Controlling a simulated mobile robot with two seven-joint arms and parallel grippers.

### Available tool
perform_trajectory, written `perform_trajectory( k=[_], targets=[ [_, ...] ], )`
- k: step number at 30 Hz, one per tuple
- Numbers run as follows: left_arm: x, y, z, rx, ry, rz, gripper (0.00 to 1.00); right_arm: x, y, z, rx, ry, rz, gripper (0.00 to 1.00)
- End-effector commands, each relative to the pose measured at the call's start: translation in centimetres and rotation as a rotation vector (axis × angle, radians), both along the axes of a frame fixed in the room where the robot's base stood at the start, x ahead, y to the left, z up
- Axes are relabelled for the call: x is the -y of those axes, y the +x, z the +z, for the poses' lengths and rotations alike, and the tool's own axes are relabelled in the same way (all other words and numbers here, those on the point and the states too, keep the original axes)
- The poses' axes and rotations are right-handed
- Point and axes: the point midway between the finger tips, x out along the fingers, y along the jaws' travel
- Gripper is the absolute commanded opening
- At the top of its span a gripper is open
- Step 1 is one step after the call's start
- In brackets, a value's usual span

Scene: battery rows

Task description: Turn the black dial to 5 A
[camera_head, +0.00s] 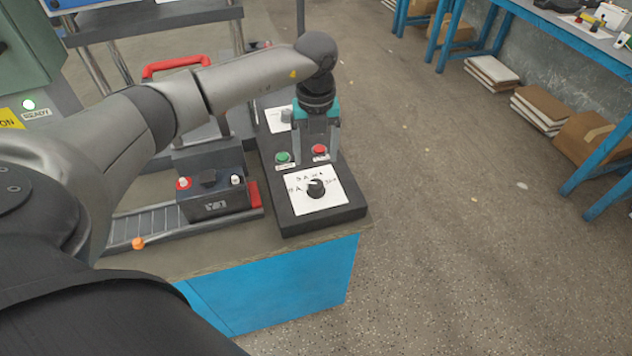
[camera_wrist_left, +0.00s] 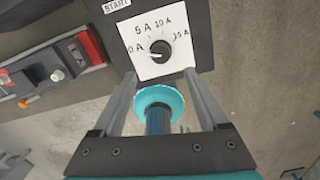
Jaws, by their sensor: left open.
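The black dial (camera_head: 315,188) sits on a white scale plate (camera_head: 330,203) at the near end of a dark control box. It also shows in the left wrist view (camera_wrist_left: 160,48), where the plate reads 0 A, 5 A, 10 A and 15 A from left to right around it. A small pale mark on the dial seems to face the 0 A side. My left gripper (camera_head: 317,159) hangs just behind and above the dial, fingers down. In the left wrist view its fingers (camera_wrist_left: 160,76) are apart and empty, short of the dial. My right gripper is in neither view.
A green button (camera_head: 283,157) and a red button (camera_head: 320,150) are on the box close to my fingers. A dark battery (camera_head: 213,197) with red and white terminals stands left of the box. Open floor (camera_head: 450,200) lies to the right.

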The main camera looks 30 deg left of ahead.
Motion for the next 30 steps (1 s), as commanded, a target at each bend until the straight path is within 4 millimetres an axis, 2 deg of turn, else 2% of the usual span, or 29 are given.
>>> perform_trajectory(
  k=[1, 6, 12, 18, 26, 30],
  targets=[
    [0.0, -0.1, -1.5, -0.004, -0.001, 0.001, 0.77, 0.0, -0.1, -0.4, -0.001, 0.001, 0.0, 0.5],
    [0.1, -0.1, -5.1, -0.003, -0.001, -0.001, 0.77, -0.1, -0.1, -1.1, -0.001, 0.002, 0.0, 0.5],
    [0.1, 0.0, -8.2, -0.002, -0.003, -0.001, 0.77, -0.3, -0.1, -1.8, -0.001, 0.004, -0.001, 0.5],
    [0.1, 0.0, -9.5, 0.001, -0.002, -0.002, 0.77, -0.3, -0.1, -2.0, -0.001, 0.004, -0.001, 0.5],
    [0.1, 0.0, -9.6, 0.001, -0.002, -0.002, 0.77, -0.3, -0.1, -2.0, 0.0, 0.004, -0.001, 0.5],
    [0.1, 0.0, -9.5, 0.002, -0.002, -0.002, 0.63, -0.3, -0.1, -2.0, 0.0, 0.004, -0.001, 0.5]
  ],
)
